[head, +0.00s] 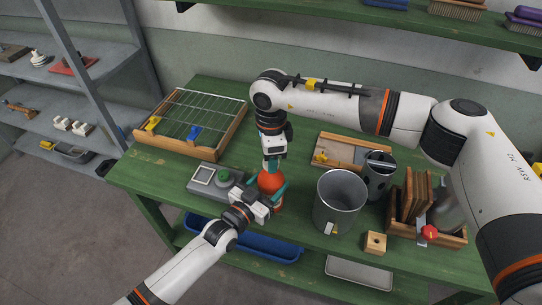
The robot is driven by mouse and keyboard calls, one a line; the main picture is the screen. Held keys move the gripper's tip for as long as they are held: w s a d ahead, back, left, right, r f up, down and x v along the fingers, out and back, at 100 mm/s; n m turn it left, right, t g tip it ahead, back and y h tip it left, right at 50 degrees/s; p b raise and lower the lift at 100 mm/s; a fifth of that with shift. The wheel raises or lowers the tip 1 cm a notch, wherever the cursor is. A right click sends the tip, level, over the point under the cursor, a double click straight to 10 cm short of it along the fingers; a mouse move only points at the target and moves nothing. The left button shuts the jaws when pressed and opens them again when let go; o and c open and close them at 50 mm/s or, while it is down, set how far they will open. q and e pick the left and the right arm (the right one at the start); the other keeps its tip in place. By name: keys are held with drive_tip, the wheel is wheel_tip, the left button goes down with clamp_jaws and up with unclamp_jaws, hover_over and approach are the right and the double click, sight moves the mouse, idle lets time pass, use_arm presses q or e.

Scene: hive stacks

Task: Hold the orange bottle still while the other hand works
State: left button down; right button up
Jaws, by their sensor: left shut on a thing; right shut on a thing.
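The orange bottle (270,181) stands upright near the middle of the green table, partly hidden by my grippers. My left gripper (277,194) comes in from the lower left and is shut on the bottle's body from the side. My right gripper (270,163) points straight down over the bottle and is shut at its top. The fingers hide the top, so I cannot tell whether there is a separate cap.
A grey panel with a green button (223,176) lies left of the bottle. A metal bucket (341,202) stands close to its right. A wire-topped wooden tray (160,143), a smaller wooden tray (348,160), a dark metal can (377,181), a wooden block (375,243) and a frame rack (397,228) share the table.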

drive_tip(key=n, duration=0.6)
drive_tip(key=shift+n, duration=0.3)
drive_tip(key=n, duration=1.2)
drive_tip(key=shift+n, duration=0.3)
drive_tip(key=n, duration=0.6)
drive_tip(key=shift+n, duration=0.4)
drive_tip(key=shift+r, duration=0.25)
drive_tip(key=shift+r, duration=0.9)
